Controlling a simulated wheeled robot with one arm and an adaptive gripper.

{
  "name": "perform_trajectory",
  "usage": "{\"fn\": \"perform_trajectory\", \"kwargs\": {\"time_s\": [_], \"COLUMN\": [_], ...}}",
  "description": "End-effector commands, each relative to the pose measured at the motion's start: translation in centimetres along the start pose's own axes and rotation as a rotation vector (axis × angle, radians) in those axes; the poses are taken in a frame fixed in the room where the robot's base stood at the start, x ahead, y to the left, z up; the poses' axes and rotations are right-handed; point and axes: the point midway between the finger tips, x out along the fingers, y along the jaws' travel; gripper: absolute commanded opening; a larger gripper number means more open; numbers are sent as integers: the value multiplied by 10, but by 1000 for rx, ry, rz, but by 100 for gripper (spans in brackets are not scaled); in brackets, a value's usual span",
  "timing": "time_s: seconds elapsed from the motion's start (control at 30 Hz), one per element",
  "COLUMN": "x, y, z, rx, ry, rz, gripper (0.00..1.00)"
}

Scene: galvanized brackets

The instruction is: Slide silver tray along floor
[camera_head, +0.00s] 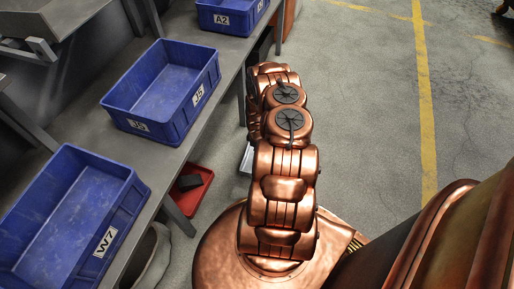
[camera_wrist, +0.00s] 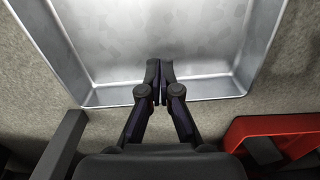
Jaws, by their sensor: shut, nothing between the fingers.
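A silver tray (camera_wrist: 155,38) with raised walls fills the upper part of the wrist view, lying on the grey floor. A small light sliver beside my arm in the head view (camera_head: 246,160) looks like part of it; my arm hides the rest. My gripper (camera_wrist: 160,64) is shut and empty. In the wrist picture its fingertips overlap the tray's near wall and inner bottom. I cannot tell whether they touch it. In the head view the gripper is hidden behind my copper arm.
A red tray (camera_head: 190,188) with a dark item stands on the floor left of my arm, and it shows at right in the wrist view (camera_wrist: 240,130). A grey bench (camera_head: 190,150) bears blue bins (camera_head: 165,90). Open floor lies right, with a yellow line (camera_head: 426,110).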

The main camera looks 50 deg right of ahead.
Motion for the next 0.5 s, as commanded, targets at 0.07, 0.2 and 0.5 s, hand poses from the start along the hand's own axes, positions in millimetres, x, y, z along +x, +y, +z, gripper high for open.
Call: {"fn": "perform_trajectory", "kwargs": {"time_s": [0.07, 0.2, 0.5], "x": [18, 37, 32], "y": [0, 0, 2], "z": [-1, -5, -37], "rx": [-2, -3, -2], "ry": [0, 1, 2], "rz": [0, 2, 4], "gripper": [0, 0, 0]}}
